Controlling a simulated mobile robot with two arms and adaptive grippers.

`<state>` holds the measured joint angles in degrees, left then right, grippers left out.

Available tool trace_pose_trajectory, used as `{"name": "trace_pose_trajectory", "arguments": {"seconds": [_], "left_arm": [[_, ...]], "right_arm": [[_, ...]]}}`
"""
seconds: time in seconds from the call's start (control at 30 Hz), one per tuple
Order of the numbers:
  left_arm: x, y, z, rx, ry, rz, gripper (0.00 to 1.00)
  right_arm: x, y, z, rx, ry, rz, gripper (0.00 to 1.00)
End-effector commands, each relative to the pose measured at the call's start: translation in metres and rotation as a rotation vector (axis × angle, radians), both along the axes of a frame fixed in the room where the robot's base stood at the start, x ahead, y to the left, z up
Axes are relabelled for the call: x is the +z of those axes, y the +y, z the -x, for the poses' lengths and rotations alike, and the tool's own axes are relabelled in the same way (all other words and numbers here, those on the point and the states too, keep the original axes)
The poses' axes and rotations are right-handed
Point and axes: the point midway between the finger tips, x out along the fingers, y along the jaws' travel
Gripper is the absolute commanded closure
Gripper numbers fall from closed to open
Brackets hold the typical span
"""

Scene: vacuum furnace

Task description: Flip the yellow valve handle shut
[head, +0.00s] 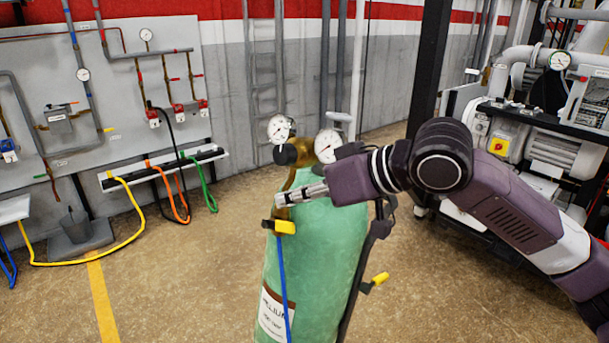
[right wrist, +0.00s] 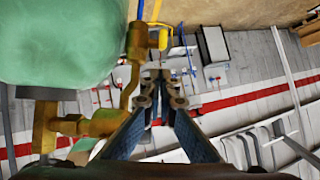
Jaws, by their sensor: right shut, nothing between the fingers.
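The yellow valve handle (head: 285,227) sits on a small brass valve at the front of a green helium cylinder (head: 325,235), below the regulator. In the head view it points to the right from the valve, and a blue hose hangs beneath it. My right gripper (head: 280,199) is shut and empty just above the handle, its fingertips close to the brass fitting. In the right wrist view the handle (right wrist: 163,39) lies just beyond the closed fingertips (right wrist: 155,74), with a gap visible between them. Whether the fingers touch the brass pipe cannot be told. My left gripper is out of view.
Two round gauges (head: 280,129) and a black knob (head: 287,155) stand on the brass regulator above. Another yellow grip (head: 380,278) is on the dark cart frame at the right. A wall panel (head: 100,90) with hoses is at left, pump equipment (head: 550,140) at right.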

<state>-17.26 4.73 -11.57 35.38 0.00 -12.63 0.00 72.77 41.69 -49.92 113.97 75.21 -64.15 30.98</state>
Motion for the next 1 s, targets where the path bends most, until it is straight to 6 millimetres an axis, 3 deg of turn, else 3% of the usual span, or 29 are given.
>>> {"name": "trace_pose_trajectory", "arguments": {"seconds": [0.2,0.63,1.0], "left_arm": [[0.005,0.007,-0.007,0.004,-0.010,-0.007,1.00],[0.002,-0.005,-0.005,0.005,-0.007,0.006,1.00],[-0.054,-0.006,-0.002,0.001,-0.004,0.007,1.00]], "right_arm": [[-0.017,-0.002,0.008,0.000,-0.001,0.000,1.00],[-0.021,-0.002,0.009,-0.001,-0.005,-0.005,1.00],[-0.044,-0.005,0.019,-0.052,-0.151,-0.145,1.00]]}}
